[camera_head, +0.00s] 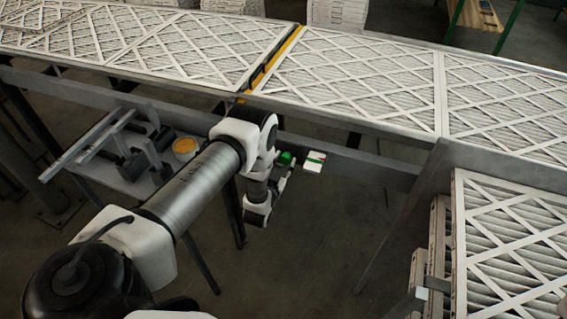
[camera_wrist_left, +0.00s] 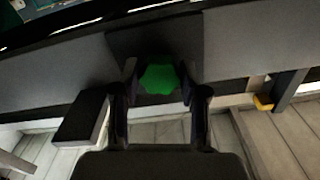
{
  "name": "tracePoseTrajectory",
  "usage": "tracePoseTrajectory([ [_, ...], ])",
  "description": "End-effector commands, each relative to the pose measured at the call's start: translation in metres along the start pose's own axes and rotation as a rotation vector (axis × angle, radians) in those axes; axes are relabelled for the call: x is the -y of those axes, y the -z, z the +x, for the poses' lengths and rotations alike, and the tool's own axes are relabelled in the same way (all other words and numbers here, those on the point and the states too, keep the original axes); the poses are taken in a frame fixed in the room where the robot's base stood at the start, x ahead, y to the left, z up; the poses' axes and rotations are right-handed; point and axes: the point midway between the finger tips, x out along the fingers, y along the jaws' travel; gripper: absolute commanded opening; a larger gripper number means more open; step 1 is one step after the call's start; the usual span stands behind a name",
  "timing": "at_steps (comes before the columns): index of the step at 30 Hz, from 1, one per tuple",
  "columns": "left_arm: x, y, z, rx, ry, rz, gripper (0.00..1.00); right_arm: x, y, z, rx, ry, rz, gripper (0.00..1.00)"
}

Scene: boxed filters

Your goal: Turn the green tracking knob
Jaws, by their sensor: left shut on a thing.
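The green tracking knob (camera_wrist_left: 160,77) sits between the two fingers of my left gripper (camera_wrist_left: 160,92) in the left wrist view, with a finger against each side. In the head view the green knob (camera_head: 286,157) shows small on the front rail below the conveyor, just right of my left wrist. My left gripper (camera_head: 283,168) reaches to it there, partly hidden by the wrist. The gripper is shut on the knob. My right gripper does not show in either view.
The conveyor (camera_head: 395,133) carries several flat filters with lattice faces. A white box with green marking (camera_head: 314,162) is right of the knob. Stacked filters (camera_head: 510,235) stand at lower right.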

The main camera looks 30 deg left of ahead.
Motion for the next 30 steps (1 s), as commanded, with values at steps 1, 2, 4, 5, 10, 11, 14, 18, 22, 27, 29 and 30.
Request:
tracePoseTrajectory([
  [1,-0.001,-0.002,0.0,0.0,0.0,0.037,0.09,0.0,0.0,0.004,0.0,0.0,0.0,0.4],
  [2,-0.001,-0.002,0.0,0.0,0.0,0.064,0.09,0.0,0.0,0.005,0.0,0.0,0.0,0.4],
  [4,-0.001,-0.002,0.0,0.0,0.0,0.127,0.09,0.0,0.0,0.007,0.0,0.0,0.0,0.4],
  [5,-0.001,-0.001,0.0,-0.001,0.0,0.154,0.09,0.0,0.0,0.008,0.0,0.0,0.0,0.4],
  [10,-0.001,-0.002,0.0,0.001,-0.001,0.305,0.09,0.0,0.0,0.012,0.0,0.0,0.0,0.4],
  [11,-0.001,-0.002,0.0,0.001,-0.001,0.33,0.09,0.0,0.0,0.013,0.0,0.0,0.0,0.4],
  [14,-0.001,-0.001,0.0,0.0,-0.001,0.407,0.09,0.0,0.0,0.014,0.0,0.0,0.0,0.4],
  [18,0.0,-0.001,0.0,0.0,0.0,0.496,0.09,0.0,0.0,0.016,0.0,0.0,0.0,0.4],
  [22,0.0,0.0,0.0,0.0,0.0,0.557,0.09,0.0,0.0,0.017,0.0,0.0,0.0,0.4],
  [27,0.0,0.0,0.0,0.0,0.0,0.603,0.09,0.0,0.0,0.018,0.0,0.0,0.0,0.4],
  [29,0.0,0.0,0.0,0.0,-0.001,0.611,0.09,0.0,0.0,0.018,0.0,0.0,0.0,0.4],
  [30,0.0,0.0,0.0,0.0,-0.001,0.614,0.09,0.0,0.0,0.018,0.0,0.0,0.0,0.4],
])
